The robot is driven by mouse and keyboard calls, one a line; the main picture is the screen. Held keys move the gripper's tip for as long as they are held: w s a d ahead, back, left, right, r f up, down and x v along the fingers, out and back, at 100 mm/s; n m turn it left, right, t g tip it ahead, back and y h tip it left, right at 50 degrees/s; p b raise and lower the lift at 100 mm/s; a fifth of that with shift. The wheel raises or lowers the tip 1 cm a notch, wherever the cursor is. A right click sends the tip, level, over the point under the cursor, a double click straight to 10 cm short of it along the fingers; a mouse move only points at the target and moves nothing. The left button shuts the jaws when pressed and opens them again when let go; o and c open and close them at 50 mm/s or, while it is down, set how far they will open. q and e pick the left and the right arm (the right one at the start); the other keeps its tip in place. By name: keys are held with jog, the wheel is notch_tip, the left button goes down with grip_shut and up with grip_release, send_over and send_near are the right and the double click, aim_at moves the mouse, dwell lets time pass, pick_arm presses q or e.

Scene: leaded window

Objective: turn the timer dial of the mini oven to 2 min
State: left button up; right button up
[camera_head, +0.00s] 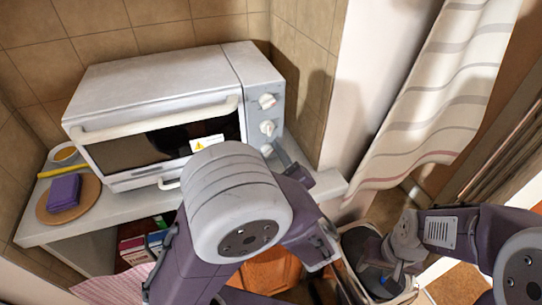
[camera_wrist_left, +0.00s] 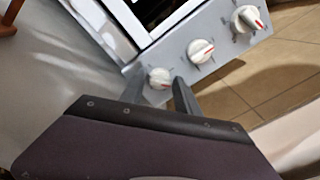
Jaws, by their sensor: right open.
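The white mini oven (camera_head: 150,85) stands on a counter, with a column of three white dials on its right-hand panel. Dial lettering is too small to read. My right gripper (camera_head: 393,278) is low at the right, away from the oven.
A yellow warning label (camera_head: 207,143) is on the oven door. Books (camera_head: 143,246) stand below the counter. A striped curtain (camera_head: 440,100) hangs at the right.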

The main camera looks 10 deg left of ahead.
pick_arm(q)
grip_shut()
jog(key=shift+r+m+p, duration=0.1)
jog(key=shift+m+p, duration=0.2)
jog(key=shift+p, duration=0.2)
jog(key=shift+o, duration=2.4)
grip_release()
jog(key=v, duration=0.9)
